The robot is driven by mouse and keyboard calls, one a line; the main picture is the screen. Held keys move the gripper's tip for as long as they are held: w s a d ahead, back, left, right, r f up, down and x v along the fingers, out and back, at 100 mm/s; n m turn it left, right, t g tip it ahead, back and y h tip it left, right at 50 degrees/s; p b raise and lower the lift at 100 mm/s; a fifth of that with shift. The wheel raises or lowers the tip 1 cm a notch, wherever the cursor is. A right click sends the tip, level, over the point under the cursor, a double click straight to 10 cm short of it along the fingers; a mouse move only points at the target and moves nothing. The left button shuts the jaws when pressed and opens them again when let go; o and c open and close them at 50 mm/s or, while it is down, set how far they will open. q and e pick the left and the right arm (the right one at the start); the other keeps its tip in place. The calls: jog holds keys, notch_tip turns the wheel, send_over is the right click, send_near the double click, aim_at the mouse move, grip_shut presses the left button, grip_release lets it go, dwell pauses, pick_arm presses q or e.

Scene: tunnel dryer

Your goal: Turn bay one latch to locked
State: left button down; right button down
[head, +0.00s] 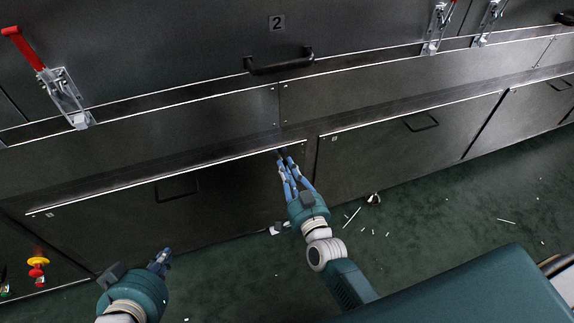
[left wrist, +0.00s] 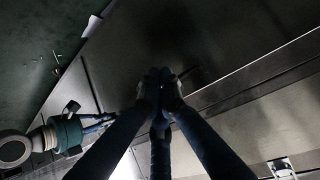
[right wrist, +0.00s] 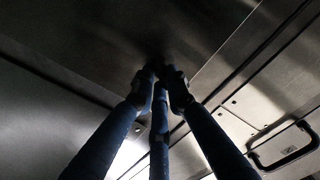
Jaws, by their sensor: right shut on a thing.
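My right gripper (head: 280,153) is at the upper right corner of the lower left dark panel (head: 110,215). Its fingers are closed together at the panel face, as the right wrist view also shows (right wrist: 160,75). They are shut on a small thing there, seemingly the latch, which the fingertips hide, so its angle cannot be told. No label for bay one is readable. My left gripper (head: 160,260) is low at the left, apart from the panels. Its fingertips meet in the left wrist view (left wrist: 162,82), with nothing visible between them.
Another lower panel (head: 410,125) is at right. A yellow and red knob (head: 38,266) is at lower left. Scraps lie on the green floor (head: 440,215).

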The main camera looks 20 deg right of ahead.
jog(key=m, duration=0.3)
jog(key=shift+f, duration=0.1)
jog(key=shift+m+p, duration=0.3)
jog(key=shift+m, duration=0.5)
pick_arm(q)
jog(key=s+a+f+g, duration=0.1)
jog(key=s+f+g, duration=0.1)
jog(key=s+f, duration=0.15)
pick_arm(e)
jog(key=shift+f+m, duration=0.15)
jog(key=shift+m, duration=0.85)
jog(key=m, duration=0.2)
jog(key=shift+f+m, duration=0.1)
jog(key=shift+m, duration=0.2)
pick_arm(q)
jog(key=shift+w+d+r+t+b, duration=0.3)
jog(key=shift+w+r+t, duration=0.25)
jog(key=shift+w+r, duration=0.45)
jog(key=shift+w+d+r+t+b, duration=0.25)
jog(key=shift+w+r+t, duration=0.3)
jog(key=shift+w+r, duration=0.45)
pick_arm(e)
jog(key=shift+m, duration=1.8)
jog(key=c, duration=1.7)
grip_release()
jog(key=shift+c, duration=0.2)
